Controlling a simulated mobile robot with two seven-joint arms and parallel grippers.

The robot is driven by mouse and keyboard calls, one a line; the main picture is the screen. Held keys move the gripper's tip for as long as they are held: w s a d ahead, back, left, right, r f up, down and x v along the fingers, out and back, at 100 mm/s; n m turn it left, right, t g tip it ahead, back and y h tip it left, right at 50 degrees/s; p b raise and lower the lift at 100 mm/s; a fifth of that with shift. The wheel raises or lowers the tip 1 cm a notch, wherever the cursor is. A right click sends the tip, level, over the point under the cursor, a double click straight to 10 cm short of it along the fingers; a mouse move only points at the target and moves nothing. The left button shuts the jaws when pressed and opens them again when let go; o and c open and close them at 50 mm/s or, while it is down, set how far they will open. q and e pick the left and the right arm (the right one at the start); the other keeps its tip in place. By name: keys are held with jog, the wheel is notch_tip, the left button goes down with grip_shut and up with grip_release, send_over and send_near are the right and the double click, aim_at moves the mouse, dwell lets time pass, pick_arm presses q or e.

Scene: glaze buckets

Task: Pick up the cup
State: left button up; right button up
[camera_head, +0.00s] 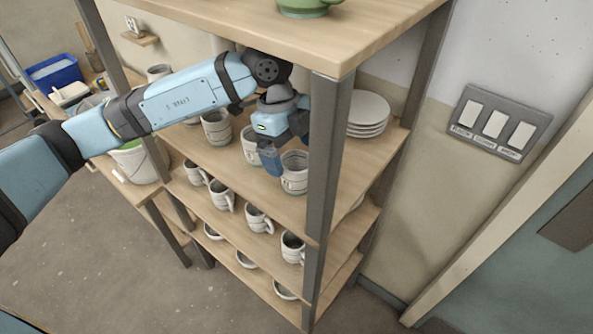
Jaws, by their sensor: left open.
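Several pale cups stand on the shelf unit. On its upper middle shelf, a ringed cup (294,174) stands near the front right, just right of my left gripper (272,158). Another cup (250,146) is partly hidden behind the gripper, and a third cup (217,128) stands farther left. My left arm reaches in from the left under the top board, with the gripper pointing down. The gripper is open; I cannot tell whether its fingers touch a cup. My right gripper is not in view.
A dark post (325,150) rises right beside the ringed cup. The top board (290,38) is close above my arm. Stacked plates (368,112) sit behind the post. More mugs (257,219) stand on the shelf below. A bucket (137,162) is at the left.

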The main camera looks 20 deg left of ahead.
pick_arm(q)
jog(key=shift+p+x, duration=0.45)
jog(key=shift+x, duration=2.15)
jog(key=shift+d+r, duration=0.1)
jog(key=c, duration=1.1)
